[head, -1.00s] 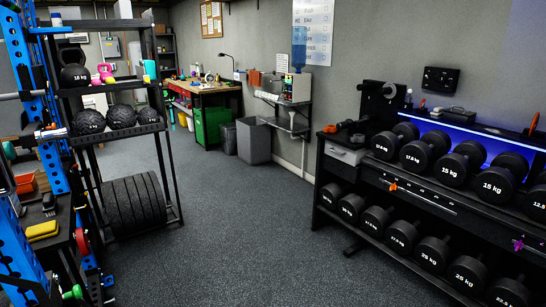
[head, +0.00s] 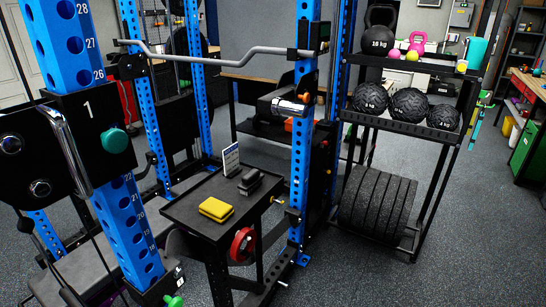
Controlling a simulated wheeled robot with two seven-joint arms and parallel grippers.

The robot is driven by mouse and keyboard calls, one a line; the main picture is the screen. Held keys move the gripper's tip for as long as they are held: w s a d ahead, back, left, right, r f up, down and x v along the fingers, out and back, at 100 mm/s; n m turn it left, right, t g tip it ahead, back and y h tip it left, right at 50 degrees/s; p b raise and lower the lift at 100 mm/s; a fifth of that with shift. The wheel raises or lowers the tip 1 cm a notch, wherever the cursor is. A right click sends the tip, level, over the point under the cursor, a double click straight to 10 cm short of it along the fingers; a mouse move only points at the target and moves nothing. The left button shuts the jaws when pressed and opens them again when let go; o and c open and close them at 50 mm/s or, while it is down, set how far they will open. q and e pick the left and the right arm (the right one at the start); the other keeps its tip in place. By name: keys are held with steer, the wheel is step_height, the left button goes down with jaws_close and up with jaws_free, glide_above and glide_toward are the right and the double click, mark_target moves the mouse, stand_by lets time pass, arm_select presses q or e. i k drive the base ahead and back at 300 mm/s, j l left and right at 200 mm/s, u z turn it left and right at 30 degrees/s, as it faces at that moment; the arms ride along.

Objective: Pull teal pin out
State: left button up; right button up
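A teal round knob, the head of the teal pin (head: 115,139), sticks out of a black block marked 1 on the blue rack upright at the left of the head view. The blue upright (head: 126,225) has numbered holes above and below the block. The pin's shaft is hidden. Neither of my grippers shows in the head view.
A black side table (head: 185,208) holds a yellow block (head: 216,209), dark blocks and a small sign. A curved grey bar (head: 215,57) spans the rack. A shelf of balls and kettlebells (head: 405,127) stands right. Open floor lies at the lower right.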

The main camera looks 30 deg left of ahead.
mark_target(114, 141)
steer(key=i+j+u, duration=0.1)
steer(key=i+u, duration=0.2)
steer(key=u, duration=0.2)
steer(key=i+u, duration=0.25)
steer(key=u, duration=0.25)
steer(key=i+l+u, duration=0.2)
steer(key=u, duration=0.3)
steer(key=j+u, duration=0.15)
steer(key=u, duration=0.85)
